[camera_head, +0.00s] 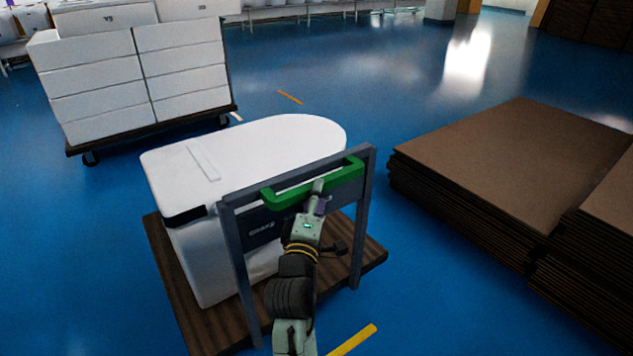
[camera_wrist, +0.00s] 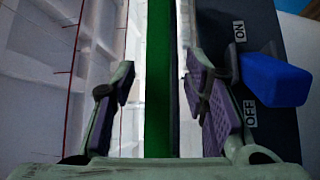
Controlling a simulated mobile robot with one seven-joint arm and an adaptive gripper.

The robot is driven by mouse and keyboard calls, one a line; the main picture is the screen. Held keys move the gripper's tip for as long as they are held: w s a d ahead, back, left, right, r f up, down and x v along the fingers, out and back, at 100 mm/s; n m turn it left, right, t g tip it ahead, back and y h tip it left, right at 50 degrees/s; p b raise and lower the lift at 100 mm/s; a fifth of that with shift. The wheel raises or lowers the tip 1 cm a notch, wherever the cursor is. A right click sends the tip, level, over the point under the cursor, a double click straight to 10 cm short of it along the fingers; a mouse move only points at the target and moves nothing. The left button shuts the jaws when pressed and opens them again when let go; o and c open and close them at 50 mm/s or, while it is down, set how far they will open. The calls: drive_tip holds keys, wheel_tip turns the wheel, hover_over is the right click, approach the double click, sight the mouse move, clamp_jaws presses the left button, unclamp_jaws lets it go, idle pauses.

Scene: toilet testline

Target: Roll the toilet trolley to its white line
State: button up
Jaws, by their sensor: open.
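The toilet trolley (camera_head: 372,262) has a brown wooden deck and a grey upright frame with a green handle bar (camera_head: 285,190). A white toilet (camera_head: 250,150) stands on it. My gripper (camera_head: 318,190) is at the right part of the handle. In the wrist view the green bar (camera_wrist: 159,110) runs between the open fingers of my gripper (camera_wrist: 160,85), with a gap visible on both sides. A blue switch lever (camera_wrist: 272,80) on a dark panel marked ON and OFF is right of the fingers. A short white floor mark (camera_head: 237,117) lies beyond the toilet.
A cart of stacked white boxes (camera_head: 135,75) stands at the back left, near the white mark. Stacks of brown cardboard (camera_head: 500,160) sit on the right. An orange stripe (camera_head: 290,97) and a yellow stripe (camera_head: 352,340) mark the blue floor. Open floor lies beyond the trolley.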

drive_tip(key=shift+p+x, duration=0.3)
drive_tip(key=shift+x, duration=1.65)
drive_tip(key=shift+c, duration=0.3)
clamp_jaws()
drive_tip(key=shift+a, duration=0.1)
